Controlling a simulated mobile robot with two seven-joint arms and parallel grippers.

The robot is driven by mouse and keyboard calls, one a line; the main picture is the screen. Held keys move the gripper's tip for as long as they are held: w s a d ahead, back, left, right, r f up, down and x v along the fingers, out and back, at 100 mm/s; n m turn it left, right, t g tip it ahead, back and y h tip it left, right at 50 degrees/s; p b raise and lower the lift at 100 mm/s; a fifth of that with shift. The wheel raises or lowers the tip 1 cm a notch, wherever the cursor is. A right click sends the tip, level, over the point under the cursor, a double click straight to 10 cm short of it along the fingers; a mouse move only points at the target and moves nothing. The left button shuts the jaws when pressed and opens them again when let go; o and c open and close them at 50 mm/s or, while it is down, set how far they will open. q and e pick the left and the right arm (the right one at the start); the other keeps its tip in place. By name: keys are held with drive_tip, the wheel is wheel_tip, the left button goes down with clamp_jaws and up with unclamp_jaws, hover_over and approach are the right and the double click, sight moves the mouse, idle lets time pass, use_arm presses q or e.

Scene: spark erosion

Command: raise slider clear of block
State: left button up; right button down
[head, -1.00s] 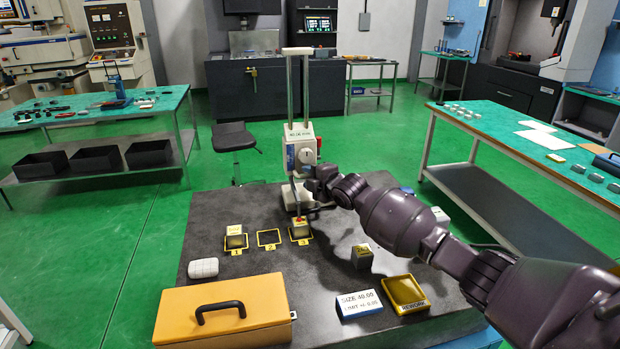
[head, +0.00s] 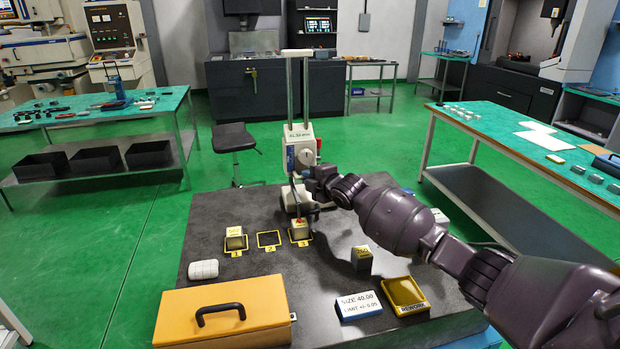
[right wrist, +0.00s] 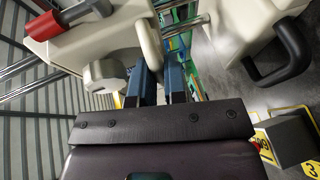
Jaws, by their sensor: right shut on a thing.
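The height gauge's white slider (head: 301,156) sits low on two upright steel columns. A thin stylus hangs from it to a small red tip (head: 299,221) at the top of the grey block (head: 300,231) in the yellow square numbered 3. I cannot tell whether tip and block touch. My right gripper (head: 318,185) is shut at the slider's lower right. In the right wrist view its blue fingers (right wrist: 160,86) close on part of the slider (right wrist: 122,38), but the gripped part is mostly hidden. The block (right wrist: 291,140) shows at lower right there. My left gripper is out of view.
Another block (head: 235,240) stands in square 1, and square 2 (head: 268,239) is empty. A loose grey block (head: 362,259), a yellow rework tray (head: 404,294), a size sign (head: 358,306) and an orange case (head: 222,312) stand nearer on the dark plate.

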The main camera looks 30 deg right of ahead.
sight(306, 159)
wheel_tip(306, 159, up, 5)
drive_tip(key=p, duration=0.3)
drive_tip(key=shift+r, duration=0.3)
drive_tip(key=c, duration=1.2)
unclamp_jaws()
drive_tip(key=shift+o, duration=0.2)
drive_tip(key=shift+s, duration=0.1)
drive_tip(key=shift+s, duration=0.2)
drive_tip(key=v, duration=1)
drive_tip(key=shift+s, duration=0.1)
